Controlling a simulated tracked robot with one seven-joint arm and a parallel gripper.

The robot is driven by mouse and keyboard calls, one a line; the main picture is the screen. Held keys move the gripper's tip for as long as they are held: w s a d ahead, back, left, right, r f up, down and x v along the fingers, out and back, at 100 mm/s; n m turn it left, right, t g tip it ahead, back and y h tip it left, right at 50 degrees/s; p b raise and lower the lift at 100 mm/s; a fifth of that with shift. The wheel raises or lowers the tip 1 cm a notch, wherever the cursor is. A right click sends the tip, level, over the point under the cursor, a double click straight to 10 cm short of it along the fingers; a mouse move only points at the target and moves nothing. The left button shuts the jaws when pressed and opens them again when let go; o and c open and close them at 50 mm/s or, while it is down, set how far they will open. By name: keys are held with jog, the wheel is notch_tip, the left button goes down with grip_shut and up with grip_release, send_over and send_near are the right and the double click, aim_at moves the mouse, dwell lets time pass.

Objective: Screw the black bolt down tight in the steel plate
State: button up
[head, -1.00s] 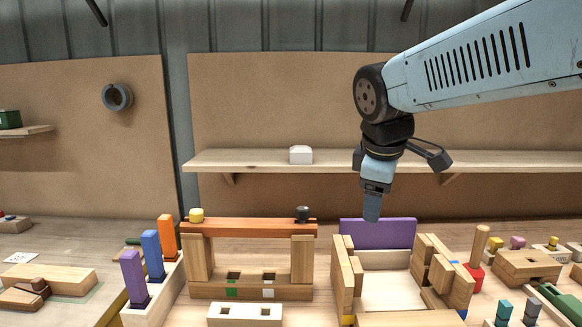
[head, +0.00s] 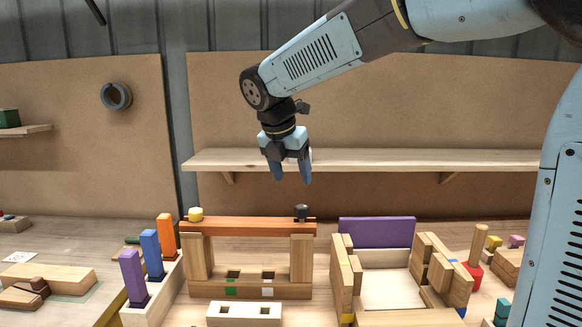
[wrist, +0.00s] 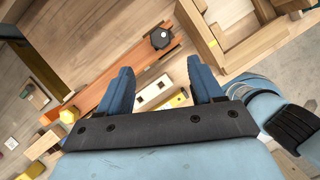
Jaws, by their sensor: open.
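The black bolt (head: 301,212) stands upright at the right end of an orange-brown bar (head: 248,228). In the wrist view its dark hexagonal head (wrist: 160,38) shows just beyond the fingertips. A short part shows between its head and the bar; how deep it sits I cannot tell. The bar lies across two wooden posts; it looks orange-brown, and I see no plainly steel plate. My gripper (head: 292,178) is open and empty, pointing down, above the bar's right part and close to the bolt. In the wrist view its two blue fingers (wrist: 161,76) are apart with nothing between them.
A yellow bolt (head: 196,214) stands at the bar's left end. A white block with two holes (head: 244,314) lies in front. A purple board (head: 377,233) and wooden frame stand right. Coloured pegs (head: 151,252) stand left. A shelf (head: 400,160) runs behind my gripper.

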aim_at(300, 207)
jog(key=x, duration=1.2)
jog(key=shift+f, duration=0.15)
jog(key=shift+c, duration=0.4)
grip_shut()
jog(key=m+g+h, duration=0.1)
jog(key=m, duration=0.3)
jog(key=shift+f, duration=0.2)
jog(key=m, duration=0.2)
jog(key=m+g, duration=0.1)
jog(key=m, duration=0.1)
jog(key=shift+f+g+h, duration=0.2)
jog(key=shift+g+h, duration=0.1)
jog(key=shift+h, duration=0.1)
